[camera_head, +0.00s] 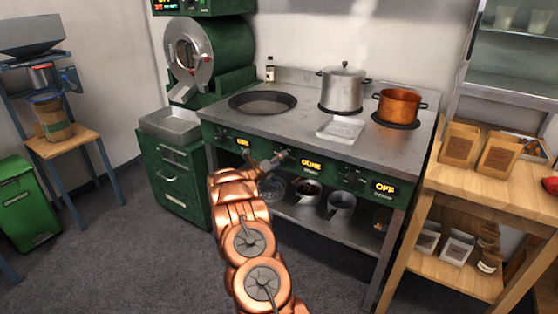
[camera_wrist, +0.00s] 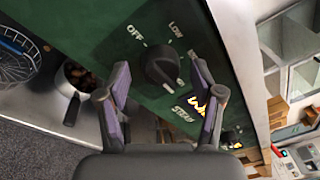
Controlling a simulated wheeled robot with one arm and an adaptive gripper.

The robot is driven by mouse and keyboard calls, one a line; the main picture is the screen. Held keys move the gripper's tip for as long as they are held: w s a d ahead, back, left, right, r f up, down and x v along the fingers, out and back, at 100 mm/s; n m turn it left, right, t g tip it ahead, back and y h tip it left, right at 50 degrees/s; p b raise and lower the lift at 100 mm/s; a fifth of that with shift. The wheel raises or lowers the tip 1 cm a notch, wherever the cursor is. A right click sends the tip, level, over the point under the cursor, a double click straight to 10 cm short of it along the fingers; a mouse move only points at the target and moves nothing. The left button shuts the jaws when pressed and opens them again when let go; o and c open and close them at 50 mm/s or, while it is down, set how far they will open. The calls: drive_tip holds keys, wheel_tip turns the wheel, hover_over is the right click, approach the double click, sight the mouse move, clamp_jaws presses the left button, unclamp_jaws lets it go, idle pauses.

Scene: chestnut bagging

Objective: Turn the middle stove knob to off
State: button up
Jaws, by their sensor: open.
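The middle stove knob (camera_wrist: 163,66) is a dark round knob on the green front panel in the wrist view. The white word OFF is printed at its upper left, LOW above it to the right, and another label below. Its grip bar slants toward the lower right, away from OFF. My gripper (camera_wrist: 160,72) is open, with one finger on each side of the knob in the picture; contact cannot be told. In the head view my gripper (camera_head: 280,158) is at the stove (camera_head: 300,118) front, hiding most of this knob.
A steel pot (camera_head: 342,90), a copper pot (camera_head: 399,105), a dark pan (camera_head: 262,103) and a white tray (camera_head: 340,130) stand on the stove. The right display (camera_head: 384,187) reads OFF. Pots (camera_head: 341,204) stand on the shelf below. A wooden table (camera_head: 480,185) is at right.

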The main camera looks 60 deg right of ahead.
drive_tip(key=c, duration=1.2)
drive_tip(key=shift+o, duration=0.2)
